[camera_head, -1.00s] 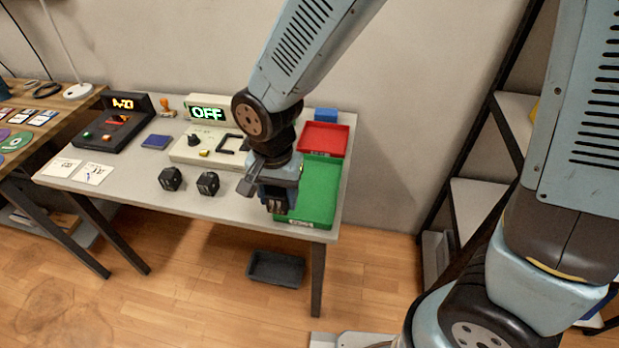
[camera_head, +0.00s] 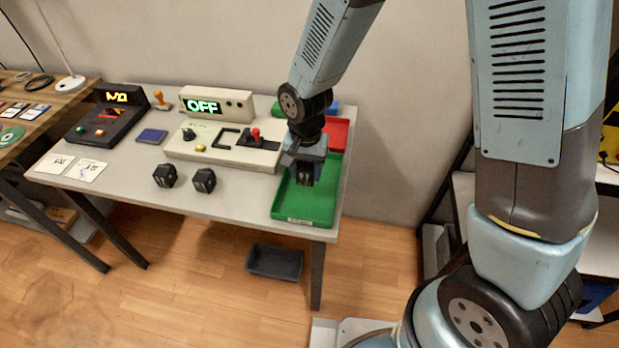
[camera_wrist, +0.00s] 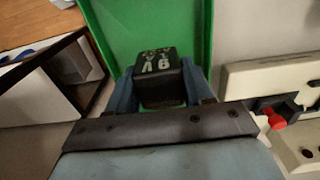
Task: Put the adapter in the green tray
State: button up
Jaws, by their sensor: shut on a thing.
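The adapter (camera_wrist: 158,75) is a small black block with pale markings on its face. In the wrist view my gripper (camera_wrist: 160,90) is shut on it, with one blue finger on each side. The green tray (camera_head: 318,208) stands at the right end of the grey table, and its green floor and wall show behind the adapter in the wrist view (camera_wrist: 125,22). In the head view my gripper (camera_head: 306,178) holds the adapter over the green tray; I cannot tell whether the adapter touches the floor of the tray.
Two similar black blocks (camera_head: 165,175) (camera_head: 204,180) stand left of the tray. A red tray (camera_head: 338,133) lies behind it. A control panel with a green OFF display (camera_head: 203,106) and a red-knobbed lever (camera_head: 255,135) stands to the left. A dark bin (camera_head: 274,262) is on the floor.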

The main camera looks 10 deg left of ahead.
aim_at(309, 179)
jog(key=shift+w+d+f, duration=0.2)
jog(key=shift+w+f, duration=0.3)
jog(key=shift+f, duration=0.2)
jog(key=shift+w+d+f, duration=0.15)
jog(key=shift+w+f, duration=0.3)
jog(key=shift+f, duration=1.55)
jog(key=shift+f, duration=0.1)
jog(key=o, duration=1.3)
jog(key=shift+c, duration=0.2)
